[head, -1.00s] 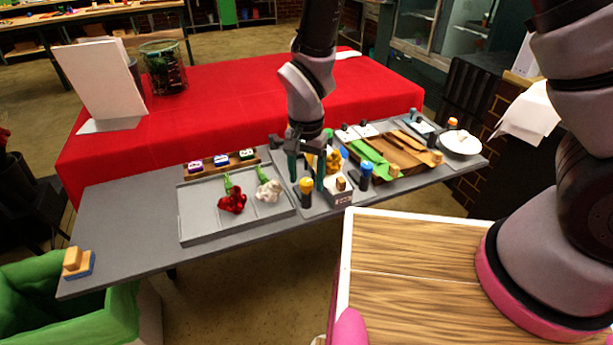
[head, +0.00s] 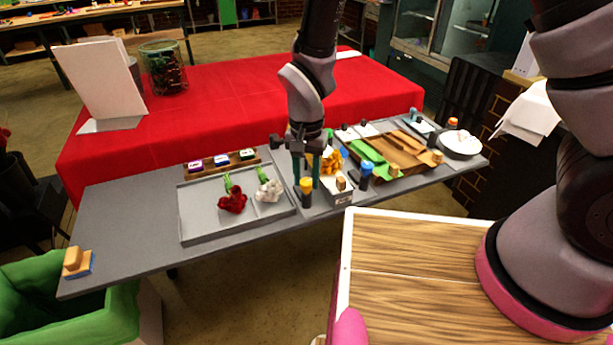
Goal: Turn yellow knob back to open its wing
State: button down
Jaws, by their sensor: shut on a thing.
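The yellow knob (head: 306,185) tops a short dark post at the front of the grey table, just right of the grey tray. My gripper (head: 306,180) points down over it, with one finger on each side, shut on the knob. The fingers partly hide what lies behind it. I cannot clearly make out the knob's wing or how far it is turned. Orange-yellow flowers (head: 333,161) stand close to the right of the gripper, above a white box (head: 338,194) with a small wooden block on its front.
A blue-topped post (head: 366,169) stands right of the box. The grey tray (head: 205,236) holds a red flower (head: 232,199) and a white flower (head: 270,190). Wooden boards (head: 405,148) and a white bowl (head: 460,143) are farther right. The table's left part is mostly clear.

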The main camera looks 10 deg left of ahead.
aim_at(306, 181)
jog(key=n, duration=0.8)
jog(key=shift+w+n, duration=0.1)
jog(key=shift+n, duration=0.3)
jog(key=n, duration=0.4)
jog(key=shift+n, duration=1.9)
jog(key=c, duration=0.5)
grip_release()
notch_tip(306, 181, up, 11)
